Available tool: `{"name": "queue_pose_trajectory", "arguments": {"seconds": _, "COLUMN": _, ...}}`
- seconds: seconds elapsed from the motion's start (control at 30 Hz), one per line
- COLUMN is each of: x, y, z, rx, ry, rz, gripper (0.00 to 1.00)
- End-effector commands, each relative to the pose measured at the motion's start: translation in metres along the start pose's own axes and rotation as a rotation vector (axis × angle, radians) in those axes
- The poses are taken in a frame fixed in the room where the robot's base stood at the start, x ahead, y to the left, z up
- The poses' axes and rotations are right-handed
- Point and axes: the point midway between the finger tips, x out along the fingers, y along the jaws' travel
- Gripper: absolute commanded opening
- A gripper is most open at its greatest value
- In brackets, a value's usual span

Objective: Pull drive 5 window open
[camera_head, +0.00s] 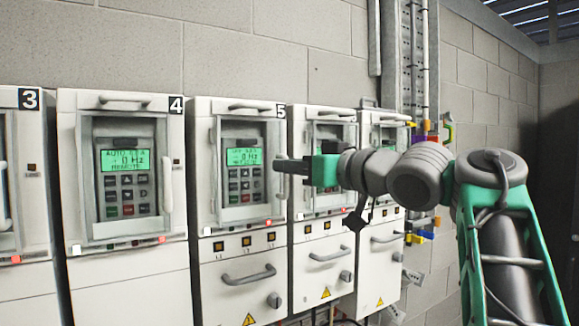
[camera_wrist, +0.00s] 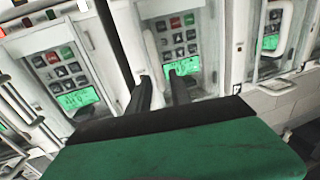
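Drive 5 (camera_head: 240,160) is a pale cabinet labelled 5, left of centre in the head view. Its window (camera_head: 243,212), over a keypad and a lit green display, looks closed. My gripper (camera_head: 282,165) is at the window's right side and partly hides the upright handle there. In the wrist view, which is turned over, my gripper (camera_wrist: 162,90) has two dark fingers with a gap between them. A white upright handle (camera_wrist: 152,50) lies just beyond the tips, roughly in line with the gap. I cannot tell whether they touch.
Drive 4 (camera_head: 125,165), with its own window handle (camera_head: 167,185), stands close on the left. More drive cabinets stand close on the right, behind my arm. A lower drawer handle (camera_head: 249,275) sticks out below drive 5's window.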

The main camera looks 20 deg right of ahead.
Motion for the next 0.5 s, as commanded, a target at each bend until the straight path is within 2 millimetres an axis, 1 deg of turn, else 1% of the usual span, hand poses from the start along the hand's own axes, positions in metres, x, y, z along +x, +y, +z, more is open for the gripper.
{"name": "queue_pose_trajectory", "arguments": {"seconds": 0.03, "x": 0.0000, "y": 0.0001, "z": 0.0001, "rx": 0.000, "ry": 0.000, "rz": 0.000, "gripper": 0.20}}
{"name": "queue_pose_trajectory", "arguments": {"seconds": 0.27, "x": 0.0005, "y": -0.0009, "z": 0.0000, "rx": 0.000, "ry": 0.000, "rz": -0.002, "gripper": 0.01}}
{"name": "queue_pose_trajectory", "arguments": {"seconds": 0.5, "x": 0.0012, "y": -0.0025, "z": -0.0001, "rx": -0.001, "ry": 0.000, "rz": -0.004, "gripper": 0.00}}
